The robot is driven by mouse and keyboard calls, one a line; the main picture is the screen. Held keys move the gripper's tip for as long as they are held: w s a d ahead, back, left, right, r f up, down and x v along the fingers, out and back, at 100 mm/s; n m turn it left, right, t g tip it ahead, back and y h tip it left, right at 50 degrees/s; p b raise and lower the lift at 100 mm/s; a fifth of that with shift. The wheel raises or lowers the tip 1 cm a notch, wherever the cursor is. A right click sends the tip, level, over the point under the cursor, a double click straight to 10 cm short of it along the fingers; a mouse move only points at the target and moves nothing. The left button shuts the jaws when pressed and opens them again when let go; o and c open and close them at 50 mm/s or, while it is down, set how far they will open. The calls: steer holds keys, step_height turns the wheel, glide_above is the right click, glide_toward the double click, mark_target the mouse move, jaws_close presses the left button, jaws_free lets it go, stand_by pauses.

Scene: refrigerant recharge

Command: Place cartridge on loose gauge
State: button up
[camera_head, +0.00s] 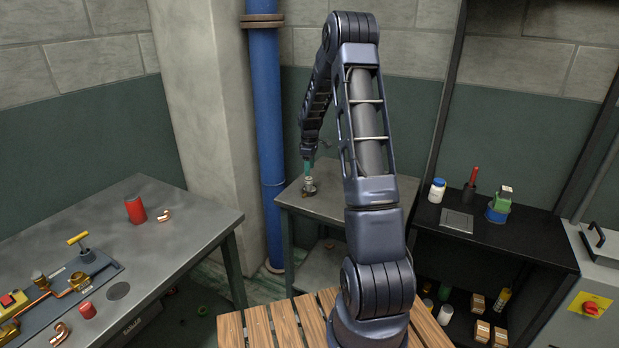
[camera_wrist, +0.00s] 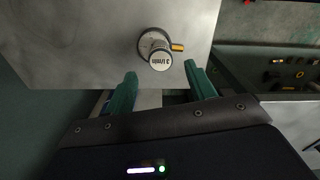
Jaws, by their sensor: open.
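A small round metal piece (camera_head: 309,188) stands on the small grey table at the back. In the wrist view it shows a pale labelled round top (camera_wrist: 160,60) on a wider metal base, with a brass stub at its right. It looks gauge-like; I cannot tell whether this is the loose gauge, the cartridge, or one set on the other. My gripper (camera_head: 307,168) is right above it, pointing down. Its green fingers (camera_wrist: 160,70) are apart, with nothing held; the labelled top lies just beyond the fingertips in the wrist view.
A red can (camera_head: 135,208) and copper elbow (camera_head: 165,215) stand on the left bench (camera_head: 190,240), with a smaller red cylinder (camera_head: 87,309) near a pipe-and-valve panel (camera_head: 65,285). A dark shelf (camera_head: 545,240) at right holds bottles and tools. A blue pipe (camera_head: 268,130) rises beside the small table (camera_head: 330,203).

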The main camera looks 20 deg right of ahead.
mark_target(309, 179)
step_height(309, 179, up, 4)
steer(key=shift+f, duration=0.25)
steer(key=s+a+r+m+t, duration=0.1)
steer(key=s+a+r+m, duration=0.15)
steer(key=s+r, duration=0.75)
steer(key=s+a+r+m+t, duration=0.1)
steer(key=s+a+r+m, duration=0.15)
steer(key=s+r, duration=0.75)
steer(key=s+r+m+t, duration=0.1)
steer(key=s+m, duration=0.2)
steer(key=s, duration=0.9)
steer(key=s+a+r+m+t, duration=0.1)
steer(key=s+m, duration=0.2)
steer(key=s, duration=1)
steer(key=shift+s+a+m+t, duration=0.15)
steer(key=shift+a+m+t, duration=0.15)
